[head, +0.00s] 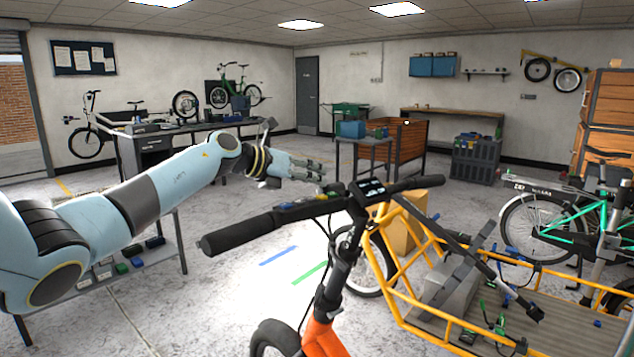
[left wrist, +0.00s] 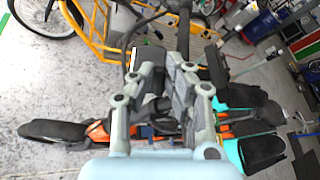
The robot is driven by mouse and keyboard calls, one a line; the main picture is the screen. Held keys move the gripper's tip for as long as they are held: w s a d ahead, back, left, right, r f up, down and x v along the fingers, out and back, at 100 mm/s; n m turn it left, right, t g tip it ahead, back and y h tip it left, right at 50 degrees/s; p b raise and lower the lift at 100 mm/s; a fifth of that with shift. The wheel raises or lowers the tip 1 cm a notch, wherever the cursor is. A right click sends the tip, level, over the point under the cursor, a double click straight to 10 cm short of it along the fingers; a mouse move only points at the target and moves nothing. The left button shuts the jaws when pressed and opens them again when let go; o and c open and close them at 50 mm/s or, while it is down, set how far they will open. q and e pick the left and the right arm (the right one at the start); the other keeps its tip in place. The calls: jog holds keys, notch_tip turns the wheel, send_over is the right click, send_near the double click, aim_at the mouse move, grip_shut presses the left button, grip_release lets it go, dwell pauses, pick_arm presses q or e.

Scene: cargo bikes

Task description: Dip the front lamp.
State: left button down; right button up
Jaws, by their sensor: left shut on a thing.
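The cargo bike's black handlebar (head: 255,230) crosses the middle of the head view, with a small lit display (head: 368,188) at its centre. My left gripper (head: 322,172) is just beyond the bar, left of the display. The left wrist view shows its two fingers (left wrist: 160,70) close together around a dark part that seems to be the front lamp. The fingers and bar hide most of it, so its tilt cannot be told. My right gripper is in neither view.
The yellow cargo frame (head: 398,268) and its wheel lie ahead and right. A teal bike (head: 570,225) stands at the far right. A low shelf (head: 165,238) with small parts is under my left arm. The floor at centre left is free.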

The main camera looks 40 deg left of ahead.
pick_arm(q)
jog(key=c, duration=1.4)
grip_release()
jog(key=shift+a, duration=0.1)
jog(key=shift+o, duration=0.2)
jog(key=v, duration=1.2)
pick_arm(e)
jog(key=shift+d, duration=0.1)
